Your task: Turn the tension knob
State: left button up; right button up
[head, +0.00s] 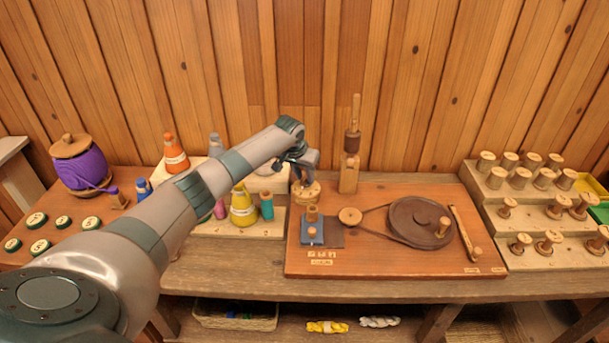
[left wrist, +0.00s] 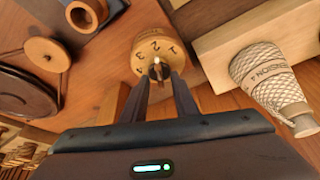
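In the head view the knob (head: 306,192) sits at the back left of the reddish board, partly under my left gripper (head: 302,170). In the left wrist view my left gripper (left wrist: 159,76) has its two dark fingers one on each side of the knob's grip. The fingertips are slightly apart, and I cannot tell whether they press on the grip. My right gripper is not in view.
The board (head: 375,255) carries a blue block (head: 313,230), a dark wheel (head: 420,222) with a belt and an upright spindle (head: 352,150). Thread cones, including a yellow one (head: 243,205), stand close left. A stepped spool rack (head: 525,215) is at right. The board's front is clear.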

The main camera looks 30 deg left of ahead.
pick_arm(q)
jog(key=shift+c, duration=0.4)
grip_shut()
jog(key=n+p, duration=0.2)
jog(key=p, duration=0.1)
jog(key=shift+d+r+y, duration=0.2)
jog(key=shift+y, duration=0.1)
jog(key=shift+d+n+g+y+p, duration=0.15)
jog(key=shift+n+g+y+p, duration=0.2)
jog(key=shift+n+p, duration=0.75)
jog(key=n+y, duration=0.1)
jog(key=n, duration=0.1)
jog(key=shift+w+f+n+p, duration=0.1)
jog(key=shift+f+n+p, duration=0.05)
jog(key=shift+n+p, duration=0.25)
jog(key=shift+w+n+g+y, duration=0.1)
jog(key=shift+n+g+y, duration=0.4)
jog(key=shift+n, duration=1)
